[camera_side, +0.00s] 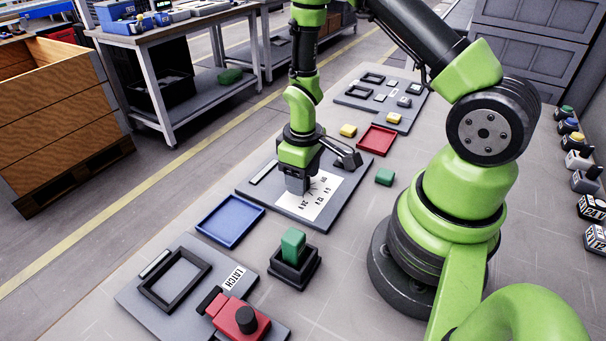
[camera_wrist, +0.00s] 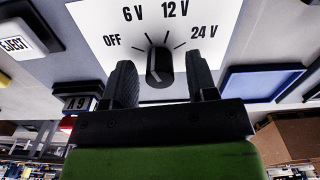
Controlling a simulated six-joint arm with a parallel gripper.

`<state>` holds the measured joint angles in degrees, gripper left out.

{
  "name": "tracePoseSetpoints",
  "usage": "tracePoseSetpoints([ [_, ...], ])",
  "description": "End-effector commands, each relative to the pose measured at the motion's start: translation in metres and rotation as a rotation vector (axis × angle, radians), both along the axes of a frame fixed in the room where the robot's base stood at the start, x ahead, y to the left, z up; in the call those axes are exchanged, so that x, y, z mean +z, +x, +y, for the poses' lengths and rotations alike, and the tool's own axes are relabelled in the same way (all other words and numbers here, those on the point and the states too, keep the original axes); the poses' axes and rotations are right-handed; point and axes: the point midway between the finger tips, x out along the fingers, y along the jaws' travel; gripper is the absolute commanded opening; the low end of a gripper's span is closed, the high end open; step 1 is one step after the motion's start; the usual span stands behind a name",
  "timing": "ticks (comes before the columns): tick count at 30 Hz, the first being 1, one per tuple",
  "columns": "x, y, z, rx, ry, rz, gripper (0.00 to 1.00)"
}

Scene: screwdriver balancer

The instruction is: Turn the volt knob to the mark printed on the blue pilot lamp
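The black volt knob (camera_wrist: 160,66) stands on a white dial plate (camera_wrist: 95,22) marked OFF, 6 V, 12 V and 24 V. A pale line shows on the knob, but I cannot tell for sure which mark it points to. My gripper (camera_wrist: 162,82) is open, with one finger on each side of the knob and a gap to it. In the side view my gripper (camera_side: 298,188) is low over the white plate (camera_side: 322,200) and hides the knob. A small dark block with an upside-down label like 6 V (camera_wrist: 76,102) shows at left. I cannot identify the blue pilot lamp.
A blue tray (camera_side: 230,219) and a red tray (camera_side: 377,139) lie near the dial panel. A green block sits in a black holder (camera_side: 293,262) in front. Labelled cubes (camera_side: 592,208) and coloured buttons (camera_side: 570,126) line the right edge. A LATCH panel (camera_side: 203,250) lies at front left.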

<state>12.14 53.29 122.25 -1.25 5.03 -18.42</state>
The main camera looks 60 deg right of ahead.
Motion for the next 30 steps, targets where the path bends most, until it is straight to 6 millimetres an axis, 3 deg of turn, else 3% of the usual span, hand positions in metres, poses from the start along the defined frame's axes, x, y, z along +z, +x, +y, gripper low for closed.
tracePoseSetpoints([
  [8,0.014,0.001,0.0,0.0,-0.001,-0.003,0.52],
  [21,0.087,0.001,0.0,-0.001,-0.001,-0.004,0.52],
  [30,0.1,0.0,0.0,0.001,0.0,0.0,0.52],
])
